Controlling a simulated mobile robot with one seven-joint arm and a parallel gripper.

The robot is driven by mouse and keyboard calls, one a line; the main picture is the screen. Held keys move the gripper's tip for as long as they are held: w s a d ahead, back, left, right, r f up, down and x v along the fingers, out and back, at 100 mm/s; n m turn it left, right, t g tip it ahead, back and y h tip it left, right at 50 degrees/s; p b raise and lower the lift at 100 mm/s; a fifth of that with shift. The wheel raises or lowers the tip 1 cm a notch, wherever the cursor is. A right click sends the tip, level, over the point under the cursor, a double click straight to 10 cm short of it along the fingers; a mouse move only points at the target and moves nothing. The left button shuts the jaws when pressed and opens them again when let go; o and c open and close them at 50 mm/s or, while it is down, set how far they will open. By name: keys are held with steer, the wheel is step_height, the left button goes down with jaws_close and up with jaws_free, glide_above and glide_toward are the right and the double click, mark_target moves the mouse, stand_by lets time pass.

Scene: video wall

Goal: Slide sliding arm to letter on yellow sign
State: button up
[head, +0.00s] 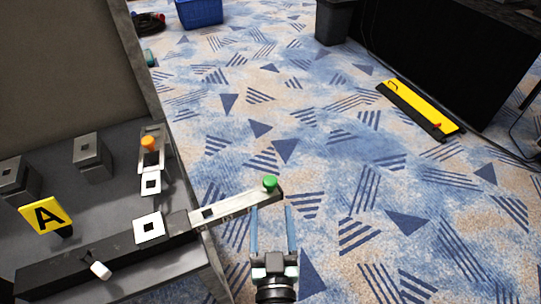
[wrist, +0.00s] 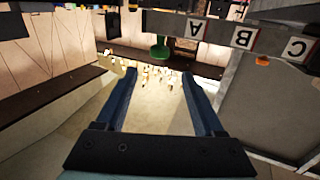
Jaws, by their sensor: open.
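The yellow sign (head: 46,214) stands on the grey workbench at the left and reads a black "A". The sliding arm (head: 236,207) is a grey metal bar that sticks out past the bench's right edge, with a green knob (head: 270,183) on its outer end. In the wrist view, letters A, B and C show along the bar (wrist: 221,33), A closest to the green knob (wrist: 160,50). My gripper (head: 272,207) is open and empty. Its fingertips (wrist: 160,72) lie just short of the knob, one to each side in the picture; contact is not visible.
The bench (head: 105,215) also holds a dark rail with a white-tipped handle (head: 101,270), grey blocks (head: 91,155) and an orange knob (head: 148,143). Patterned carpet (head: 340,170) is free to the right. A black-and-yellow case (head: 419,108) lies at the back right.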

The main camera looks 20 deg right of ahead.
steer(key=x, duration=1.2)
steer(key=shift+w+d+b, duration=0.25)
steer(key=shift+w+b, duration=0.1)
steer(key=shift+b, duration=0.05)
steer(key=shift+f, duration=0.1)
steer(key=shift+c, duration=0.3)
jaws_close()
steer(key=shift+a, duration=0.1)
stand_by(0.5)
